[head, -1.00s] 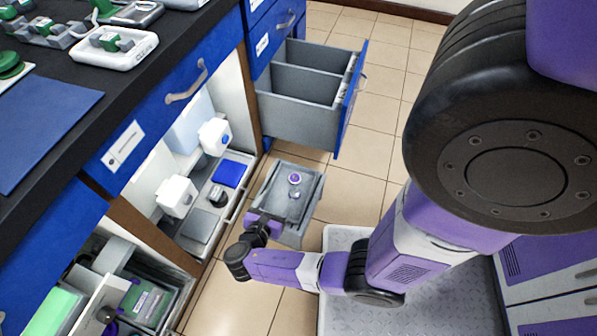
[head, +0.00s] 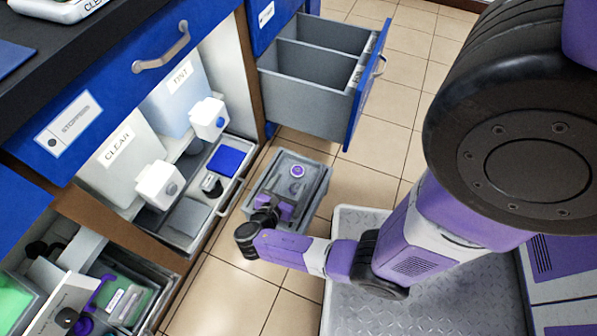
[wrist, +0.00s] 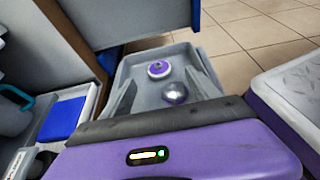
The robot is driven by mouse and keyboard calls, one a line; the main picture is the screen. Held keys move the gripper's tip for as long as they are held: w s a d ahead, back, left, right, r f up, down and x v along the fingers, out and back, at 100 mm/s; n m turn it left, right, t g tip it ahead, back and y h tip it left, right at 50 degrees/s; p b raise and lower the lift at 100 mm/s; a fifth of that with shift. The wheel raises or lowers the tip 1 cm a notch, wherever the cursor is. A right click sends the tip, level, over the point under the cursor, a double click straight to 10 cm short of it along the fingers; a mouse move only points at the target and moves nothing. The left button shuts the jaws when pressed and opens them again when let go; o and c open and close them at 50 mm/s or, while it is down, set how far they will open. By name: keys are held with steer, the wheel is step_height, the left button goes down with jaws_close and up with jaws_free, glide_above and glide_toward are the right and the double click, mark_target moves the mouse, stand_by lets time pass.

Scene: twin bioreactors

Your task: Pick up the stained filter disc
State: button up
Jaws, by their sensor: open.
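A small round white piece with a purple centre (head: 297,170), which looks like the stained filter disc, lies in a grey tray (head: 322,184) low beside the cabinet. It also shows in the wrist view (wrist: 159,68), near the tray's far end. A shiny silver round piece (wrist: 175,92) lies just nearer to me in the same tray. My gripper (wrist: 161,77) is open and empty, with a dark finger on each side of the two pieces in the wrist view. In the head view my gripper (head: 284,207) is over the tray's near end, and its fingertips are hard to make out.
An open grey drawer (head: 305,100) with a blue front juts out behind the tray. The open cabinet at left holds white containers, a blue block (head: 226,160) and a pull-out tray. A lower drawer (head: 165,290) is open at front left.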

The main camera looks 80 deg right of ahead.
mark_target(297, 172)
steer(key=b+x, duration=0.3)
steer(key=x, duration=0.2)
steer(key=shift+d+f, duration=0.1)
steer(key=shift+f, duration=0.05)
steer(key=shift+d, duration=0.55)
steer(key=c, duration=1.4)
